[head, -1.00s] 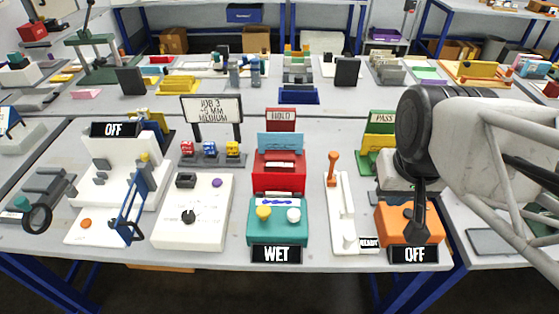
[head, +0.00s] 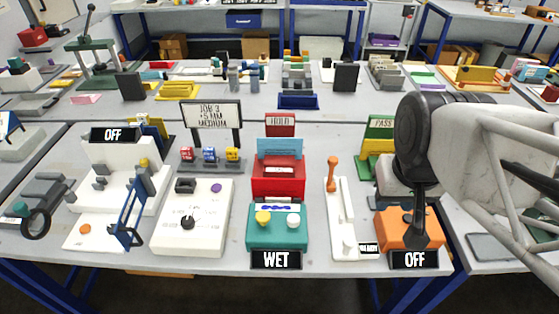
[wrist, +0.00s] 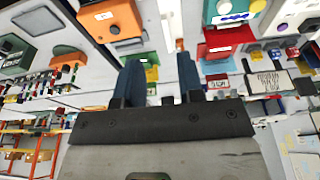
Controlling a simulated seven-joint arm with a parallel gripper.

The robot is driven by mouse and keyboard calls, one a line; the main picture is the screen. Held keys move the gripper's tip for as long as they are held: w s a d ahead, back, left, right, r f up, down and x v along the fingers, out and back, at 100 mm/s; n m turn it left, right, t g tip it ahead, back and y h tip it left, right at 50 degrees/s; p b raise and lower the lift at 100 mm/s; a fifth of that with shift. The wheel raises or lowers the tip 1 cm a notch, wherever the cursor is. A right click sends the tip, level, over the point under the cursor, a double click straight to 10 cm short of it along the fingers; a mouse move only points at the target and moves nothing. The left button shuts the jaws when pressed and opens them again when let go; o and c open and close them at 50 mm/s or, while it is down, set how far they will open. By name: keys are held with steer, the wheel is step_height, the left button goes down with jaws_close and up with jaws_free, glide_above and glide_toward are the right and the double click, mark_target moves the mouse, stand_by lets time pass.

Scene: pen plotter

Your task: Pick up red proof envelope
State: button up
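A red box-shaped holder (head: 279,180) stands under the HOLD sign (head: 280,125), with a light blue card (head: 280,148) upright in it and a white label on its front. I cannot tell a separate red envelope from this holder. The red holder also shows in the wrist view (wrist: 226,42), right of the fingers.
A teal block (head: 277,236) with yellow and white knobs and a WET sign (head: 276,260) stands before the red holder. A white base with an orange lever (head: 333,172) stands between the holder and the orange box. A green PASS rack (head: 381,125) is behind my gripper.

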steer(key=shift+w, duration=0.1)
steer(key=n+g, duration=0.3)
steer(key=n, duration=1.5)
glide_above(278, 190)
steer(key=f, duration=1.9)
steer(key=shift+w+f, duration=0.15)
steer(key=shift+w, duration=0.05)
steer(key=shift+f, duration=1.3)
